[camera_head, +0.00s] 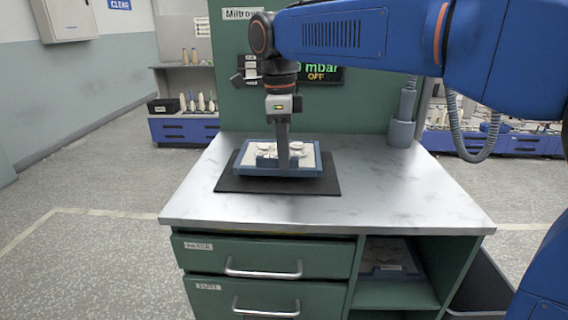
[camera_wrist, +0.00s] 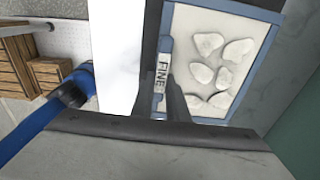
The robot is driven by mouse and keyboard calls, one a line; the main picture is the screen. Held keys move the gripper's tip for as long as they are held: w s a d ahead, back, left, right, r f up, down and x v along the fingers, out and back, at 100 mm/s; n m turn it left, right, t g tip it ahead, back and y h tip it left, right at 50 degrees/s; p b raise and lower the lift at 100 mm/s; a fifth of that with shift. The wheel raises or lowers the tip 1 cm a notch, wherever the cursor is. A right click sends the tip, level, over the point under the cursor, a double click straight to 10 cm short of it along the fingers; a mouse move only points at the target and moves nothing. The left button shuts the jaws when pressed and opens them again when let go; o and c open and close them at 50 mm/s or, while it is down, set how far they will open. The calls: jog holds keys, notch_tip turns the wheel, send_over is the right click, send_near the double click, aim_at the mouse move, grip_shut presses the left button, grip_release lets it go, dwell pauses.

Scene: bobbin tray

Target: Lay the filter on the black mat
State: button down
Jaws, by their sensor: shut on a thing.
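The filter (camera_head: 311,171) is a shallow blue-framed tray with a pale bed and several whitish lumps on it. It is over the black mat (camera_head: 325,186) on the metal worktop, inside the mat's outline; I cannot tell if it touches the mat or hovers just above. My gripper (camera_head: 283,163) points down and is shut on the filter's near side. In the wrist view the filter (camera_wrist: 262,62) lies right of my gripper (camera_wrist: 172,92), with a "FINE" label on the gripped edge. A dark strip of the mat (camera_wrist: 151,28) shows beside it.
The worktop (camera_head: 400,190) is clear right of the mat. A grey holder (camera_head: 402,132) with a hose stands at its back right. A green panel (camera_head: 350,112) with a display rises behind. Drawers (camera_head: 262,258) and an open shelf (camera_head: 395,290) are below.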

jog(key=shift+f, duration=1.1)
jog(key=shift+f, duration=0.1)
jog(key=c, duration=1.7)
grip_release()
jog(key=shift+c, duration=0.2)
notch_tip(320, 180, up, 12)
jog(key=shift+a, duration=0.35)
